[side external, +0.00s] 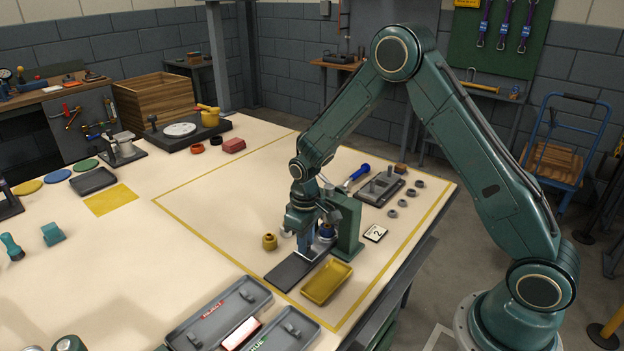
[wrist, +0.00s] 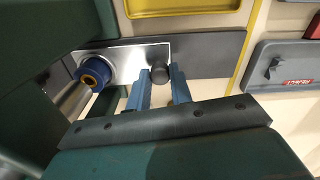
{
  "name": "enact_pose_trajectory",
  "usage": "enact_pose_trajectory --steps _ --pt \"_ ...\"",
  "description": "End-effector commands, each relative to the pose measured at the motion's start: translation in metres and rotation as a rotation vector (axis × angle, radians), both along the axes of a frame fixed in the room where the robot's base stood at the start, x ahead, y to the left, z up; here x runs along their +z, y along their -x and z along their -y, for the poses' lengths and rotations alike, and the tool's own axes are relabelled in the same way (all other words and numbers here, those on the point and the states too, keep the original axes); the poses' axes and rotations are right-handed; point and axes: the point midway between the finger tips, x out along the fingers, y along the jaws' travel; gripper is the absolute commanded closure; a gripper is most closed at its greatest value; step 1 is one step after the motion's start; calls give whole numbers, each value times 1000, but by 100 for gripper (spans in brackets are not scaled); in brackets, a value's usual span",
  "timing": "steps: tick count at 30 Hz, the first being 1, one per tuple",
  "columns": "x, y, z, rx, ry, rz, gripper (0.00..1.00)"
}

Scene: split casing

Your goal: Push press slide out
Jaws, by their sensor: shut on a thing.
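The green press (side external: 347,222) stands on the table with a dark flat base (side external: 290,271) reaching out in front of it. In the wrist view the press slide (wrist: 125,55) is a bright metal plate on this base, with a black knob (wrist: 159,74) at its outer end. A blue ring with a brass-coloured centre (wrist: 95,72) sits on the slide's inner part, beside the press body. My gripper (wrist: 161,77) is shut on the black knob, a blue finger at either side of it. In the side view my gripper (side external: 308,237) is low at the press and hides most of the slide.
A yellow tray (side external: 327,282) lies right beside the base. A brass-coloured part (side external: 269,241) stands to its left. Grey casing trays (side external: 218,310) lie nearer the front. A card marked 2 (side external: 375,233) and several small rings lie right of the press. The table's left middle is mostly clear.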

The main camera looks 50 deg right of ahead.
Motion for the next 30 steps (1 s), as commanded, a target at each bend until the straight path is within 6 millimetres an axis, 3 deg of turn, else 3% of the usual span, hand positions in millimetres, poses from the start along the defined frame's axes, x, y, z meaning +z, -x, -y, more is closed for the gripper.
enact_pose_trajectory --steps 5,18,22,30 --pt "1 -1 -20 5 -1 1 100" --pt "1 -1 -99 6 -2 4 100" --pt "1 -1 -111 4 -2 4 100" --pt "1 -1 -116 6 -6 4 100"
